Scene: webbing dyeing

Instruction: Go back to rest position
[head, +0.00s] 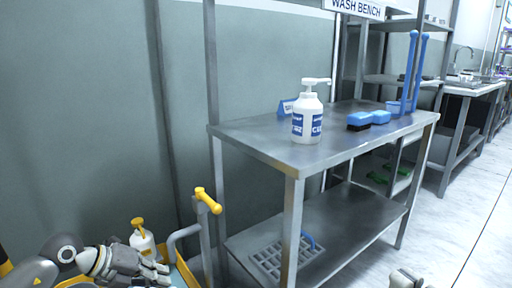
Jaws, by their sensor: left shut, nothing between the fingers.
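My left gripper (158,270) is at the lower left of the head view, low and in front of the steel wash bench. Its fingers are shut and hold nothing. A white bottle with a yellow pump (143,243) stands just behind it; I cannot tell whether they touch. A small piece of what looks like my right arm (405,280) shows at the bottom edge, right of centre. Its fingers cannot be made out.
The wash bench (260,145) carries a white pump bottle (307,118), blue brushes (359,121) and a blue long-handled tool (410,72). A yellow-topped post (208,202) rises beside my left gripper. The floor (465,215) at right is clear.

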